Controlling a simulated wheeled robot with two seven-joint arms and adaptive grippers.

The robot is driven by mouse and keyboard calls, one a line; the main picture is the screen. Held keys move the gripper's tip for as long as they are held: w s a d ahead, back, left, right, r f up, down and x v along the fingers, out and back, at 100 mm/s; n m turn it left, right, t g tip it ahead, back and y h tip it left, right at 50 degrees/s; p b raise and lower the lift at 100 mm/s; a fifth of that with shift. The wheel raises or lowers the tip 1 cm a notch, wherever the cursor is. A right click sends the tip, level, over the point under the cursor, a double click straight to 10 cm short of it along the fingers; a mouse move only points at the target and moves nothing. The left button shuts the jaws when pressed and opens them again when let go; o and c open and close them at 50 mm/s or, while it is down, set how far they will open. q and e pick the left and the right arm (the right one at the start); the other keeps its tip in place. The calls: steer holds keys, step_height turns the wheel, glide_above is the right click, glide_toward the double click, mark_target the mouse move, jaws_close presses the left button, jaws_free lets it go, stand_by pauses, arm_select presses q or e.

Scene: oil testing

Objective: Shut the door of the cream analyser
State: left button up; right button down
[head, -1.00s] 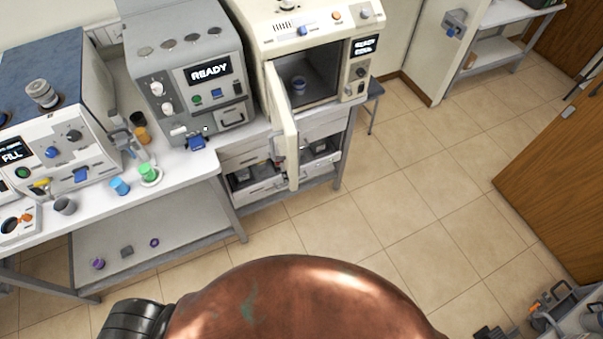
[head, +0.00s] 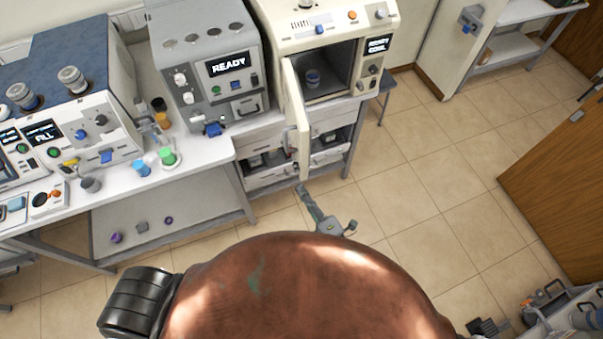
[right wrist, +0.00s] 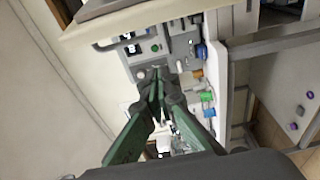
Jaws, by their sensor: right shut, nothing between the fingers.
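The cream analyser (head: 296,23) stands at the back centre with its dark chamber showing. Its cream door (head: 297,110) hangs open on the left side of the opening and points toward me. A small blue-topped cup (head: 312,78) sits inside the chamber. My right gripper (head: 303,189) is just below the door's lower end in the head view; I cannot tell whether it touches. In the right wrist view its green fingers (right wrist: 157,78) are closed together with nothing between them. My left gripper is not in view.
A grey machine (head: 228,85) reading READY stands left of the analyser. The white bench (head: 205,150) carries blue and green cups. Drawers (head: 330,125) lie under the analyser.

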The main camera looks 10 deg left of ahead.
steer(key=w+a+p, duration=0.1)
steer(key=w+a, duration=0.2)
steer(key=w, duration=0.5)
steer(key=shift+w+p, duration=0.35)
steer(key=shift+p, duration=0.05)
steer(key=shift+d, duration=0.15)
